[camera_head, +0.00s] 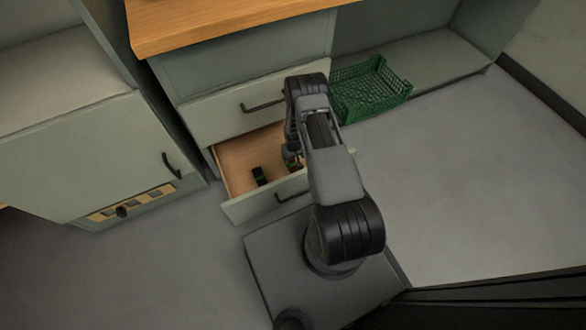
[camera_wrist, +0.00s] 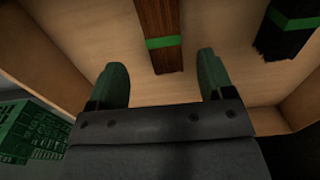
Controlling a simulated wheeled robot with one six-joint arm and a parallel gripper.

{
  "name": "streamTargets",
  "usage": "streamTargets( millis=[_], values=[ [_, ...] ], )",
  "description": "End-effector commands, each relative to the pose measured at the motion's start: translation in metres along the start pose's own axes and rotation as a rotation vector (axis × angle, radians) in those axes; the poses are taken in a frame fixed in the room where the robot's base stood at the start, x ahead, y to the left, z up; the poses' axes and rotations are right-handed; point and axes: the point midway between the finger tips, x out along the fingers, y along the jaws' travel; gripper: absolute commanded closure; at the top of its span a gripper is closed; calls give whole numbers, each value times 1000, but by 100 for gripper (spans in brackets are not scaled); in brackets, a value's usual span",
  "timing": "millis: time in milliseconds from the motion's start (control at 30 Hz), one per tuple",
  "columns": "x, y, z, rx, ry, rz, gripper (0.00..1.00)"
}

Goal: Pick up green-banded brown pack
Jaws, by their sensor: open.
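The green-banded brown pack (camera_wrist: 158,24) lies on the wooden floor of the open drawer. In the wrist view its near end sits ahead of and between the two fingers, with the green band (camera_wrist: 162,42) close to that end. My gripper (camera_wrist: 162,78) is open and empty, and its fingers stand apart from the pack. In the head view my gripper (camera_head: 293,160) is over the drawer and my arm hides much of that part, so I cannot make out the brown pack clearly there.
A black pack with a green band (camera_wrist: 285,35) lies to the right in the drawer; it also shows in the head view (camera_head: 260,176). The drawer (camera_head: 236,160) has wooden side walls close around. A green crate (camera_head: 370,88) stands beside the cabinet.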

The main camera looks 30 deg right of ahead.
Motion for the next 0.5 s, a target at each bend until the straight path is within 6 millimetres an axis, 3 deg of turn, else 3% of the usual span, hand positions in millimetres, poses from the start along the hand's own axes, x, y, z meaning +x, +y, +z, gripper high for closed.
streamTargets(
  millis=[367,500],
  values=[
    [22,-1,0,0,-1,0,26],
    [39,-3,0,0,-1,0,26]
  ],
)
